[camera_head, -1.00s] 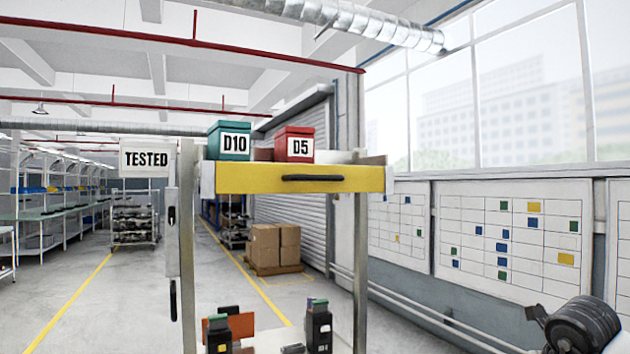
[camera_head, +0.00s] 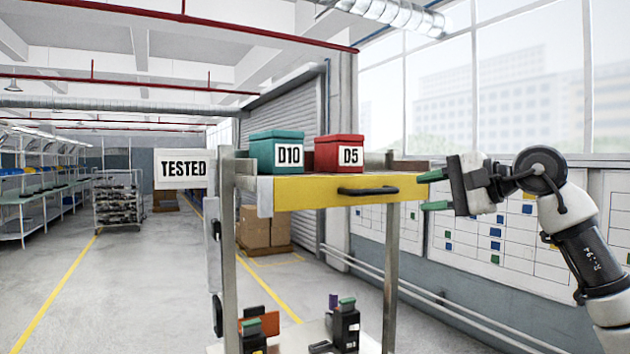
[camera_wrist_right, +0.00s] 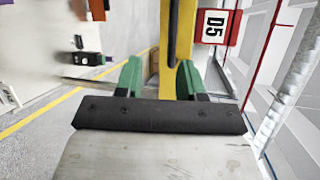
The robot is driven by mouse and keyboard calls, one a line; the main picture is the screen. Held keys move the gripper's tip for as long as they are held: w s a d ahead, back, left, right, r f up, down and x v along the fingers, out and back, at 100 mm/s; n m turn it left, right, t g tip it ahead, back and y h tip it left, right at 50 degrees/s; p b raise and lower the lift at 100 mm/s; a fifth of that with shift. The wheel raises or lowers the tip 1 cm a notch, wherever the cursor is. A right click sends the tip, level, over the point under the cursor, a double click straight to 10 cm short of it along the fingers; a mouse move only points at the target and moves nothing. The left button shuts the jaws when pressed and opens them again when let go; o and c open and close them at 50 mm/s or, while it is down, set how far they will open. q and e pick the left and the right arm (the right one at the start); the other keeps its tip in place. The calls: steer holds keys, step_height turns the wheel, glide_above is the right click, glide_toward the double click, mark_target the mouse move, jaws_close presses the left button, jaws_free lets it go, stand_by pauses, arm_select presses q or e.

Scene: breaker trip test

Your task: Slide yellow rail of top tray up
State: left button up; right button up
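The yellow rail (camera_head: 310,192) runs along the front edge of the cart's top tray (camera_head: 405,165) and has a black handle (camera_head: 368,191). My right gripper (camera_head: 433,190) is open at the rail's right end, its green fingertips apart, one near the top edge's height and one lower. In the right wrist view, the rail (camera_wrist_right: 184,45) reaches back toward the gap between the fingers of my right gripper (camera_wrist_right: 158,72), closer to the right finger. I cannot tell whether they touch. My left gripper is not in view.
A teal D10 box (camera_head: 276,152) and a red D5 box (camera_head: 339,153) stand on the top tray. A TESTED sign (camera_head: 183,170) is at the cart's left. Black devices (camera_head: 346,328) stand on the lower shelf. Open floor lies to the left.

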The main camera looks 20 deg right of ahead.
mark_target(379, 192)
steer(key=shift+n, duration=0.6)
steer(key=p+x, duration=0.1)
steer(key=x, duration=0.2)
steer(key=r+p+x, duration=0.1)
steer(key=x, duration=0.2)
steer(key=r+p+x, duration=0.1)
steer(key=x, duration=0.2)
steer(key=shift+w+a+p, duration=0.35)
steer(key=shift+a, duration=0.15)
steer(key=shift+w+f, duration=0.3)
steer(key=shift+w, duration=0.05)
steer(key=shift+a, duration=0.1)
jaws_close()
